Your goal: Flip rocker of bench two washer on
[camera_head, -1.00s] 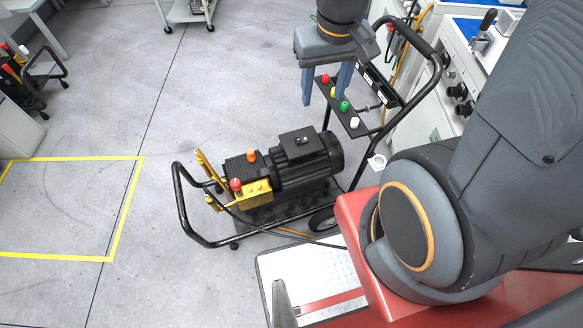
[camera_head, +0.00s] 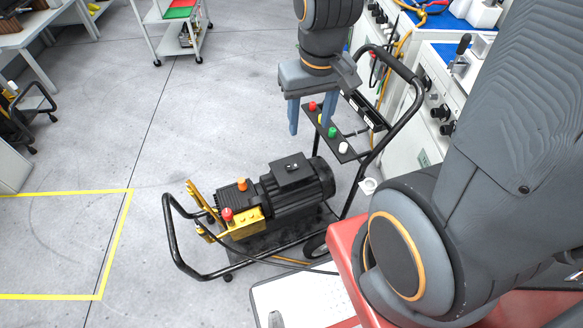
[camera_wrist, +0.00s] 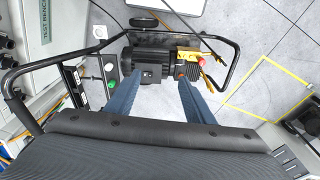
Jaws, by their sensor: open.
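The washer (camera_head: 290,190) is a black ribbed motor-and-pump unit with a yellow pump block, on a black tube-framed cart. A dark box on top of the motor bears a small pale-marked switch (camera_head: 292,167), likely the rocker; its position is too small to tell. The box also shows in the wrist view (camera_wrist: 151,73). My gripper (camera_head: 309,128) is open and empty, its two blue fingers pointing down above the cart. In the wrist view its fingers (camera_wrist: 157,92) spread on either side below the motor, apart from it. No bench number is readable.
A black panel (camera_head: 334,133) with red, yellow, green and white buttons is close by my fingers. The cart's handle (camera_head: 415,90) rises at right beside test benches (camera_head: 440,95). Open floor (camera_head: 90,130) with a yellow-taped square lies left.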

